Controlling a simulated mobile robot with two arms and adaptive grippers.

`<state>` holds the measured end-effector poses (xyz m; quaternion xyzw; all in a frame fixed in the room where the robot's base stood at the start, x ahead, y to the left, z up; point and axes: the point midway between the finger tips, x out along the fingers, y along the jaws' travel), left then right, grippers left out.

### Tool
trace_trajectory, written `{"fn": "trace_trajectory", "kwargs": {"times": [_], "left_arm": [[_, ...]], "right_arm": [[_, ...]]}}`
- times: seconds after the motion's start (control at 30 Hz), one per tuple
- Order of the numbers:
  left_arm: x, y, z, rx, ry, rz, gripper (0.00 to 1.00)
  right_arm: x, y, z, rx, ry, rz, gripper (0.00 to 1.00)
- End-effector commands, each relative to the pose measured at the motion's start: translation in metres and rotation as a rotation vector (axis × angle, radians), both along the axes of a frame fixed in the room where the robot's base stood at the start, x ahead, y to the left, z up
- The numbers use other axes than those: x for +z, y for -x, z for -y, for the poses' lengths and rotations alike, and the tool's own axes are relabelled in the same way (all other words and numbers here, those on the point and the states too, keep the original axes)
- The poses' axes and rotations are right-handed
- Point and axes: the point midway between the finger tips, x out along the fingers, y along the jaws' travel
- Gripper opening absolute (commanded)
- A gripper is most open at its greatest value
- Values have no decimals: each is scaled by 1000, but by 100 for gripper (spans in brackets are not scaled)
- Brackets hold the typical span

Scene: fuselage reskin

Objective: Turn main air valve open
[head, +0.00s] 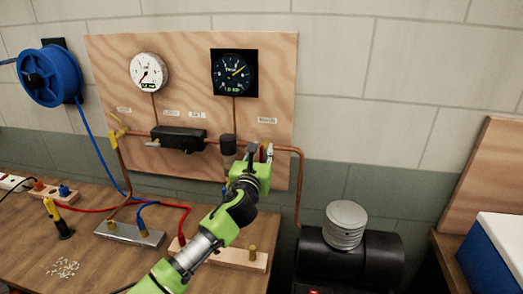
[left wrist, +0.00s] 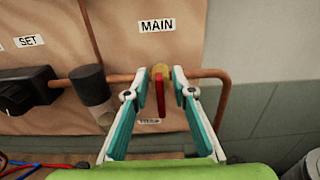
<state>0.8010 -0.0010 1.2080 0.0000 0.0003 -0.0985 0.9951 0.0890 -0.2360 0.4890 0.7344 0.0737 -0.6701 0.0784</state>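The main air valve (left wrist: 160,72) shows in the left wrist view as a brass body on the copper pipe, under a label reading MAIN (left wrist: 157,26). Its red lever (left wrist: 161,98) points straight down, across the pipe. My left gripper (left wrist: 160,84) is open, with one finger on each side of the valve and lever. Gaps show between the fingers and the lever. In the head view my left gripper (head: 259,153) is at the right end of the pipe on the wooden panel and mostly hides the valve. My right gripper is in neither view.
The wooden panel (head: 190,80) carries a white gauge (head: 149,72), a dark gauge (head: 234,73) and a black block (head: 178,139) on the pipe. The bench (head: 90,255) holds hoses and fittings. A black compressor tank (head: 350,260) stands below right.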

Motion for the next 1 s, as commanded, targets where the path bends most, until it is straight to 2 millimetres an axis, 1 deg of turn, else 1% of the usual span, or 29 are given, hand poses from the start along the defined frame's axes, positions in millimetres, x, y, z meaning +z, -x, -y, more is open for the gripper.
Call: {"fn": "trace_trajectory", "kwargs": {"times": [0.23, 0.27, 0.3, 0.33, 0.73, 0.87, 1.0], "left_arm": [[0, -1, 0, 0, 0, 0, 24], [0, -1, 0, 0, 0, 0, 18], [0, -1, 0, 1, 0, 0, 8], [0, -1, 0, 1, 0, 0, 0], [0, -1, -1, 1, 23, -5, 0], [0, -1, -2, 1, 72, -14, 0], [0, -1, -4, 2, 159, -32, 0]], "right_arm": [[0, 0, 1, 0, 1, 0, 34], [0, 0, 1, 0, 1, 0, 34], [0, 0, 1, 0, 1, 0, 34], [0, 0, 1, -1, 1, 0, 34], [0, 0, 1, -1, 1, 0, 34], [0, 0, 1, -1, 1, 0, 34], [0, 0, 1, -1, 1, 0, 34]]}}
